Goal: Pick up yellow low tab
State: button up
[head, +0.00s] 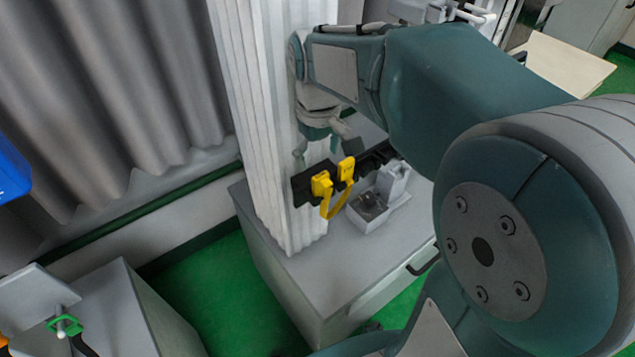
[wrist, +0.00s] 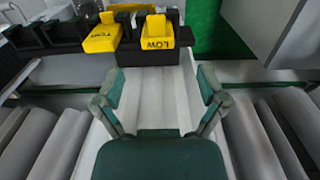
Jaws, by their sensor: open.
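The yellow low tab, marked LOW (wrist: 157,33), sits on a black bar (wrist: 150,54) at the top middle of the wrist view. In the head view it appears to be the left yellow tab (head: 321,184), near the end of the bar. A second yellow tab (wrist: 102,38) sits beside it, its lettering hard to read. My gripper (wrist: 160,86) is open and empty, its fingers apart below the low tab in the wrist view. In the head view my gripper (head: 322,150) is beside the white column, above the bar, partly hidden by my arm.
The white ribbed column (head: 262,110) stands behind the bar on a grey cabinet (head: 290,290). A yellow loop (head: 337,207) hangs below the tabs. A small grey box (head: 378,215) is on the right. Green floor (head: 205,290) shows left of the cabinet.

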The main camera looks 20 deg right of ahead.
aim_at(320, 175)
jog(key=f, duration=0.5)
jog(key=shift+s+d, duration=0.2)
jog(key=shift+d, duration=0.05)
jog(key=shift+f, duration=0.4)
jog(key=shift+a, duration=0.1)
jog(key=c, duration=1)
